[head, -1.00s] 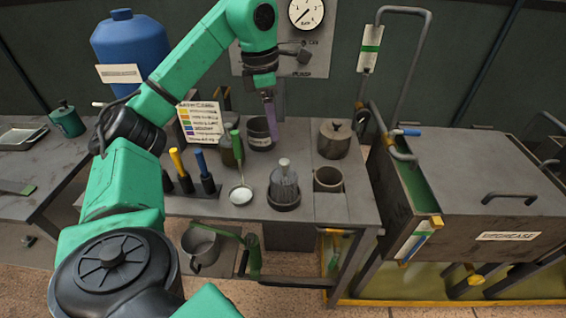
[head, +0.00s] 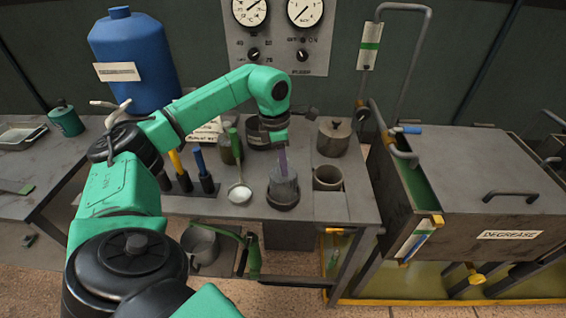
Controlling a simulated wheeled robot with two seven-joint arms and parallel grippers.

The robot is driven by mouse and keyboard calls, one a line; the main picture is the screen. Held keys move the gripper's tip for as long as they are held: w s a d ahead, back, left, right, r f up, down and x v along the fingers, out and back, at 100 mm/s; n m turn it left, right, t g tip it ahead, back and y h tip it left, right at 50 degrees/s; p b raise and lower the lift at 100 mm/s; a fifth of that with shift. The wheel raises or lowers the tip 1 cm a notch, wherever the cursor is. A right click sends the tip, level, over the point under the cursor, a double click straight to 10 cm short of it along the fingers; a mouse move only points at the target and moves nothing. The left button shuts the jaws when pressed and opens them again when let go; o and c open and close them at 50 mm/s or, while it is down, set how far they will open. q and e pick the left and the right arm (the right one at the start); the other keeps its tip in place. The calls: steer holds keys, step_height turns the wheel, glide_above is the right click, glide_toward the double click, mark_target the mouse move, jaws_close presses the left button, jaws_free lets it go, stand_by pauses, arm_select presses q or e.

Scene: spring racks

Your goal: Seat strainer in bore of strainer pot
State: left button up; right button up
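A grey, roughly conical piece, which looks like the strainer (head: 284,188), stands upright in a dark round dish (head: 283,204) on the bench. My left gripper (head: 283,164) points down right over its top, with a narrow purple strip showing between them. The fingers are too small and covered to tell whether they grip the top. An open round pot (head: 328,183) with a dark bore stands just right of it. Another dark pot (head: 256,140) stands behind, partly hidden by my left arm. I cannot tell for certain which is the strainer pot. My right gripper is out of view.
A lidded pot (head: 333,139) stands behind the open pot. A degrease tank (head: 470,180) is at the right. The bench's front right corner is clear.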

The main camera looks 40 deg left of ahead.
arm_select(q)
jaws_close()
stand_by(1.1)
